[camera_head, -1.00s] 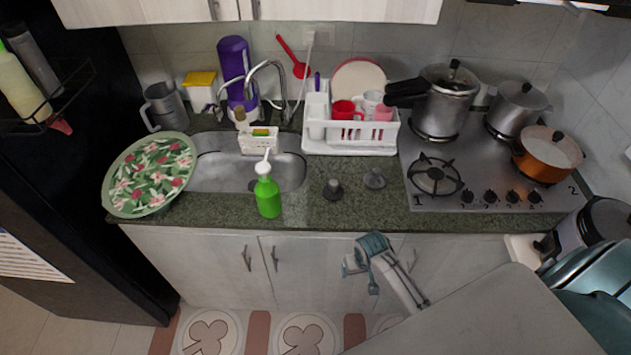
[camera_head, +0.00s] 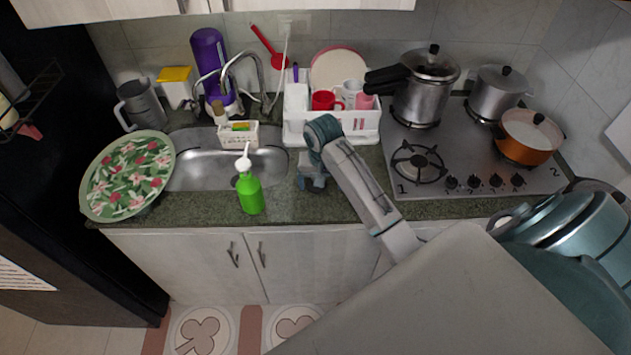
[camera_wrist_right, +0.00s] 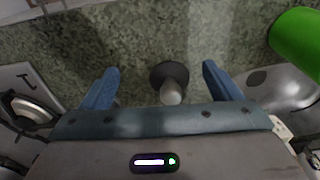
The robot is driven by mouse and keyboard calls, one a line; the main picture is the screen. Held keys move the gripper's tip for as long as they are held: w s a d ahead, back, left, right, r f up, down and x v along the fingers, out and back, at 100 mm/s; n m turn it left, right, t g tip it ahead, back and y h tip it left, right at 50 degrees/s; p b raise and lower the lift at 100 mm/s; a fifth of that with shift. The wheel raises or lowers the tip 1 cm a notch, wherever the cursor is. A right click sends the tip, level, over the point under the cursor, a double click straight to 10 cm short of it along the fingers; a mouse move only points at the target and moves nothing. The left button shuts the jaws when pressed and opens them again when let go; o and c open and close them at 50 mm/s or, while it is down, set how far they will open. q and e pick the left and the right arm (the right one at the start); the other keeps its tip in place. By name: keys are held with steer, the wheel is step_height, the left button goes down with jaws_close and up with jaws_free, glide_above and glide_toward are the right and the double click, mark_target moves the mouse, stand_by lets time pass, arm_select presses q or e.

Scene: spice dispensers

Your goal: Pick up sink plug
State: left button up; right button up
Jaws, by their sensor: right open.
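The sink plug (camera_wrist_right: 168,82), a dark round disc with a grey upright knob, stands on the granite counter in the right wrist view. It sits between the two blue fingers of my right gripper (camera_wrist_right: 161,84), with a gap on each side. The fingers are open and hold nothing. In the head view my right gripper (camera_head: 312,181) is over the counter, right of the green bottle, and hides the plug. My left gripper is out of view.
A green pump bottle (camera_head: 250,194) stands left of my gripper, in front of the sink (camera_head: 200,176). A white dish rack (camera_head: 361,126) is behind, and the stove (camera_head: 470,150) is to the right. A floral tray (camera_head: 128,175) leans at the left.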

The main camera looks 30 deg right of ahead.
mark_target(316, 190)
steer(key=shift+m, duration=0.9)
steer(key=w+r, duration=0.1)
steer(key=w, duration=0.1)
steer(key=w+d+r, duration=0.1)
steer(key=r, duration=0.1)
steer(key=w+d+r, duration=0.1)
steer(key=w, duration=0.1)
steer(key=shift+w+d+r, duration=0.1)
steer(key=shift+w+r, duration=0.15)
steer(key=shift+w, duration=0.1)
steer(key=shift+w+d+r+g, duration=0.1)
steer(key=shift+w+r+g, duration=0.1)
steer(key=shift+w+g, duration=0.1)
steer(key=shift+f+b, duration=0.4)
steer(key=shift+b, duration=0.15)
step_height(316, 190, down, 4)
steer(key=shift+s+b, duration=0.1)
steer(key=shift+b, duration=0.9)
steer(key=f+p, duration=0.2)
steer(key=f, duration=0.1)
steer(key=f+p, duration=0.1)
steer(key=shift+s+f, duration=0.2)
steer(key=shift+s, duration=0.15)
steer(key=shift+w+f, duration=0.15)
steer(key=shift+f, duration=0.45)
steer(key=c, duration=1)
